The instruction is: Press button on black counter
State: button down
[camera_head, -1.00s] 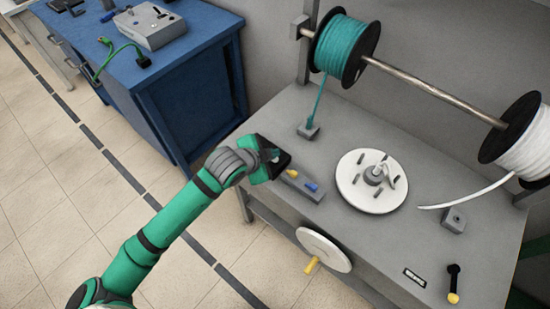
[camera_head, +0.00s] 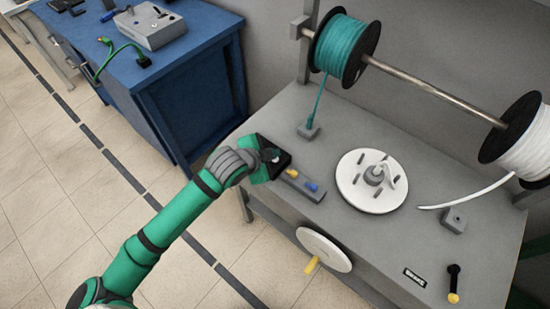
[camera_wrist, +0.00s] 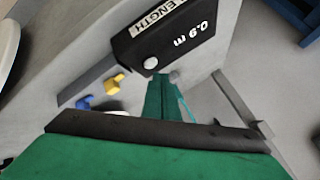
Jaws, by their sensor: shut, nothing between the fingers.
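The black counter (camera_wrist: 180,40) fills the upper middle of the wrist view, with a white "LENGTH" label and a "0.9 m" reading. I cannot tell whether the fingertips touch the counter. In the head view the counter (camera_head: 273,150) is partly hidden by my wrist.
Yellow and blue knobs (camera_head: 312,187) sit on a grey block right beside the counter. A white winding disc (camera_head: 352,185), a teal spool (camera_head: 345,45) and a white spool (camera_head: 525,140) are further right. A crank wheel (camera_head: 322,248) is on the bench front. A blue cabinet (camera_head: 195,100) stands left.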

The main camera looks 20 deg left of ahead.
jog(key=shift+a, duration=0.1)
dwell(0.5)
jog(key=shift+f, duration=0.2)
jog(key=shift+f, duration=0.25)
jog(key=shift+w, duration=0.1)
jog(key=shift+f, duration=0.1)
dwell(0.3)
jog(key=shift+f, duration=0.3)
dwell(0.5)
jog(key=shift+r, duration=0.85)
